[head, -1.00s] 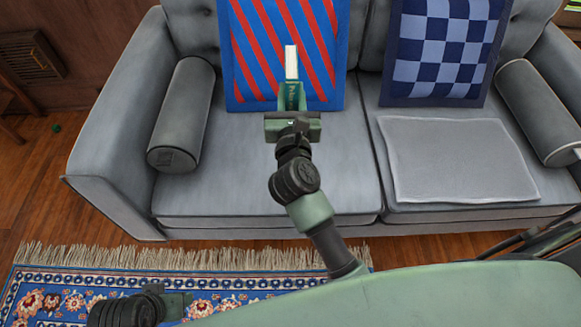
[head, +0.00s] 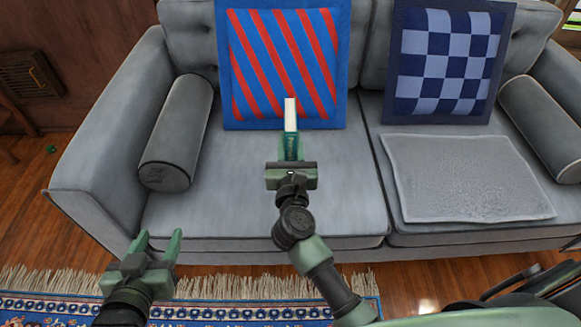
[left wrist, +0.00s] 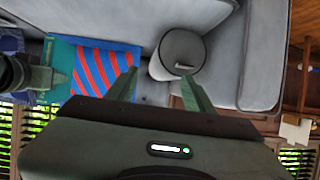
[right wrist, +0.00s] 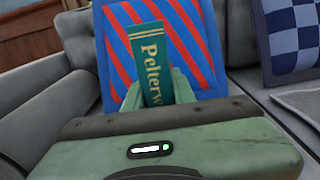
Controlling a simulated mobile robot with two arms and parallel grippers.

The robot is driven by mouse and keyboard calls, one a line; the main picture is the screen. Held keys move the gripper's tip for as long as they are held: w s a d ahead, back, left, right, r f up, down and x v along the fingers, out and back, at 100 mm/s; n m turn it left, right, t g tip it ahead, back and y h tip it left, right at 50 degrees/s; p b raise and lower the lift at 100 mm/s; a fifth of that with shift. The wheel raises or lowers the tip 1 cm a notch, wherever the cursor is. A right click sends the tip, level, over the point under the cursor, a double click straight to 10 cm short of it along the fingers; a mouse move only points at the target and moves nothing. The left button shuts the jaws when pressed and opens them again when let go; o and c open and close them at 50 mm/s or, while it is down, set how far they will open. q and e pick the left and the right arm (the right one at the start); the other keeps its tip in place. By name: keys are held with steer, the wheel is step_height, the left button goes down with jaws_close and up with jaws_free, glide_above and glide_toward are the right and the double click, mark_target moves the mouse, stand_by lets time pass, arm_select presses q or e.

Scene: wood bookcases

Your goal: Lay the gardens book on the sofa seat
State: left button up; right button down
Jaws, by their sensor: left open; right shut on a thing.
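A green book (head: 290,128) is held upright in my right gripper (head: 291,160), in front of the sofa seat (head: 230,205) and the striped cushion. Its pale page edge faces up in the head view. In the right wrist view its spine (right wrist: 153,60) reads "Pelterw", the rest hidden; I cannot read the word gardens. The book appears above the seat, apart from it. Its green cover (left wrist: 60,58) also shows in the left wrist view. My left gripper (head: 158,243) is open and empty, low at the left before the sofa's front edge.
A striped cushion (head: 285,65) and a checkered cushion (head: 448,60) lean on the backrest. Grey bolsters (head: 178,135) lie by both arms. A flat grey pad (head: 465,177) covers much of the right seat. The left seat is bare. A fringed rug (head: 60,303) lies in front.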

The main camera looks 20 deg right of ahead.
step_height(320, 180, down, 4)
steer(key=shift+f+b, duration=0.15)
steer(key=shift+b, duration=0.9)
step_height(320, 180, down, 4)
steer(key=shift+r+b, duration=0.2)
steer(key=shift+b, duration=0.85)
arm_select(q)
step_height(320, 180, up, 19)
steer(key=d+t+h, duration=0.2)
steer(key=t+h, duration=0.1)
steer(key=t, duration=0.8)
steer(key=shift+s+d+r+m+t+h, duration=0.2)
steer(key=shift+s+d+m+t+h, duration=0.1)
steer(key=shift+s+t+h, duration=0.1)
steer(key=shift+a, duration=0.1)
arm_select(e)
steer(key=shift+f, duration=0.1)
steer(key=c, duration=1.2)
jaws_free()
steer(key=shift+f, duration=0.1)
arm_select(q)
steer(key=shift+s+r, duration=0.25)
steer(key=shift+r, duration=0.05)
arm_select(e)
steer(key=shift+o, duration=0.2)
